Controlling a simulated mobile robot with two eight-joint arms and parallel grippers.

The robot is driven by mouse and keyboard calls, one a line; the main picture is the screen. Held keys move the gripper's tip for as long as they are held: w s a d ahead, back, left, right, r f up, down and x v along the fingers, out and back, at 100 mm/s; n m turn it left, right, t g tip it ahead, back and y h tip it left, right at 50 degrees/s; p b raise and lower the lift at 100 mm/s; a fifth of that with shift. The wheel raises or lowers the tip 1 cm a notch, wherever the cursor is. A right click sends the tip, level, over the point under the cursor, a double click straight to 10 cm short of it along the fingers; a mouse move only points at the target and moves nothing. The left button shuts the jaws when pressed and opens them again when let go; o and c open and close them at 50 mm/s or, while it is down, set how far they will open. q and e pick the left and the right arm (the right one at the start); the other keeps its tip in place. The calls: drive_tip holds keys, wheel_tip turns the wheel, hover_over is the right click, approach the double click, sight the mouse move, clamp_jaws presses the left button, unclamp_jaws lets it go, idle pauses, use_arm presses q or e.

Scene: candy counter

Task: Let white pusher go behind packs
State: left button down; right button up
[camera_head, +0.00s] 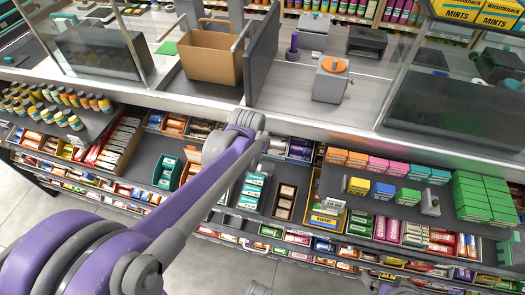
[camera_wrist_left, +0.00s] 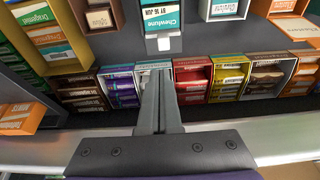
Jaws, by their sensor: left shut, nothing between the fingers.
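A small white piece that looks like the pusher (camera_wrist_left: 164,44) sits on a grey strip at the end of the row of teal-and-white Chewlune packs (camera_wrist_left: 162,14) in the left wrist view. It is close against the packs; I cannot tell whether it touches. My left gripper (camera_wrist_left: 159,74) is shut and empty, its fingertips a little apart from the white piece. In the head view, a row of teal-and-white packs (camera_head: 252,190) lies in the counter beside my left forearm, which hides part of the area. The pusher is not clear there.
Small candy boxes (camera_wrist_left: 208,85) line up close around my fingers. A bare dark strip of shelf lies beside the Chewlune row. In the head view, a paper bag (camera_head: 208,55) and a scale (camera_head: 331,78) stand on the counter, with glass panels at its edge.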

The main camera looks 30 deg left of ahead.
sight(258, 173)
use_arm(q)
drive_tip(key=x, duration=0.3)
drive_tip(key=b+x, duration=0.1)
drive_tip(key=x, duration=0.6)
drive_tip(key=shift+w+a+f+b, duration=0.25)
drive_tip(key=shift+w+a+b, duration=0.1)
drive_tip(key=shift+w, duration=0.1)
